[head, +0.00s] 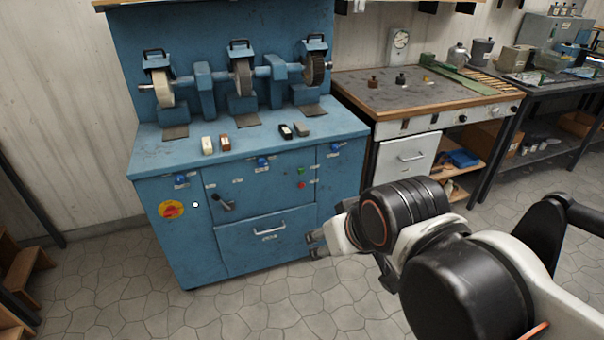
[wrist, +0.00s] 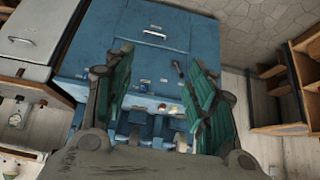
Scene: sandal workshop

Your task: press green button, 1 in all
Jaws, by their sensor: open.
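The green button (head: 300,171) is a small round button on the front panel of the blue grinding machine (head: 225,255). A red button (head: 300,185) sits just below it. My gripper (head: 318,245) is in front of the machine's lower right part, lower in the picture than the buttons. In the wrist view my gripper (wrist: 162,62) shows two green-padded fingers spread apart with nothing between them. The machine front (wrist: 180,45) appears upside down there, apart from the fingers. I cannot make out the green button in the wrist view; the left finger may hide it.
A workbench (head: 400,95) stands to the right, wooden steps (head: 25,265) to the left. The stone floor (head: 230,315) in front is clear.

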